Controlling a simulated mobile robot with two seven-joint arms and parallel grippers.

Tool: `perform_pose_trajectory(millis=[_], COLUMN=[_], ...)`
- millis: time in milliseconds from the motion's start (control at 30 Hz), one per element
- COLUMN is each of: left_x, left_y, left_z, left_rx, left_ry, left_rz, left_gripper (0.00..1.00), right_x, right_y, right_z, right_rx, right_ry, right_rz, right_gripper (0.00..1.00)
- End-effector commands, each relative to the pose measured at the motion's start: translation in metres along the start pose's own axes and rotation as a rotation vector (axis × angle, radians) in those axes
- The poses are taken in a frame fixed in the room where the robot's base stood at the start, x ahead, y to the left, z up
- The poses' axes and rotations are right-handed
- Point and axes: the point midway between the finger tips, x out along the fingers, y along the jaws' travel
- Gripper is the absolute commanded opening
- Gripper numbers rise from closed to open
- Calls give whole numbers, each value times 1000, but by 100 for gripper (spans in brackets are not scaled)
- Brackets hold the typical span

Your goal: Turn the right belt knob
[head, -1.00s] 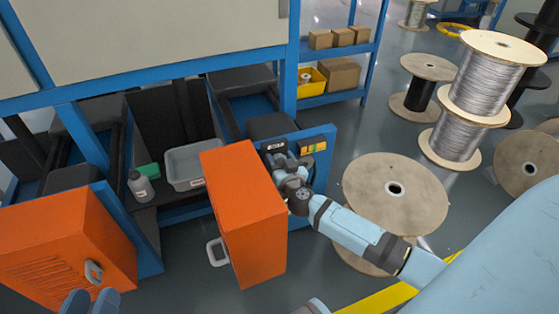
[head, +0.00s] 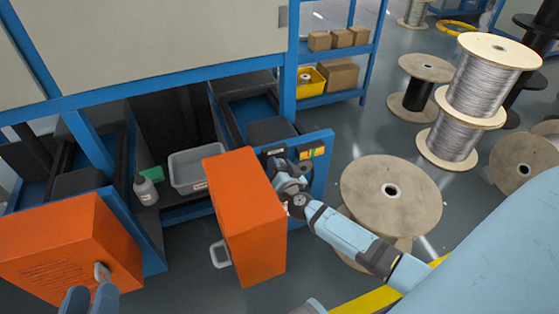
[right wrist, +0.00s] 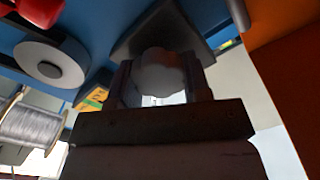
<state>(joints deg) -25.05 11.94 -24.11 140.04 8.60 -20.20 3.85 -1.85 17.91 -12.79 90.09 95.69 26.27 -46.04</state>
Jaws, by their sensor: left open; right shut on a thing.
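In the head view my right gripper (head: 279,167) is at the blue panel (head: 322,172) right of the open orange door, and hides the knob. My left gripper (head: 90,296) is open at the bottom left, close to the grey handle (head: 102,271) of the left orange door (head: 60,245). I cannot tell whether they touch.
The right orange door (head: 240,215) stands close to the left of my right gripper. A grey bin (head: 195,168) and a bottle (head: 145,190) sit inside the machine. A large wooden reel (head: 390,195) stands right of the panel. The right wrist view shows a grey round part (right wrist: 50,63) and a yellow label (right wrist: 93,98).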

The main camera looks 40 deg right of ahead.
Motion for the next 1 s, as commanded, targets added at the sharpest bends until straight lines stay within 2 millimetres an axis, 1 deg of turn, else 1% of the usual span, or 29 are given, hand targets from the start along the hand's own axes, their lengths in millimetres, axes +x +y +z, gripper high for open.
perform_pose_trajectory(millis=[33, 100, 300, 800, 833, 933, 1000], left_x=[0, 0, 0, -1, -1, -1, -1], left_y=[1, 1, 2, 3, 3, 3, 3], left_z=[-5, -8, -14, -15, -15, -15, -15], left_rx=[0, 1, 3, 3, 3, 3, 3], left_ry=[8, 22, 45, 52, 52, 52, 52], left_rz=[-1, -2, -3, -4, -4, -3, -3], left_gripper=[43, 43, 43, 43, 43, 43, 43], right_x=[-1, -1, -1, -1, -1, -1, -1], right_y=[-1, -1, 0, 1, 1, 1, 1], right_z=[0, 0, 1, 2, 2, 2, 1], right_rx=[26, 61, 129, 154, 154, 153, 153], right_ry=[-2, -2, -2, -2, -2, -2, -1], right_rz=[1, 1, 0, 0, 0, 0, 0], right_gripper=[21, 21, 21, 21, 46, 69, 70])
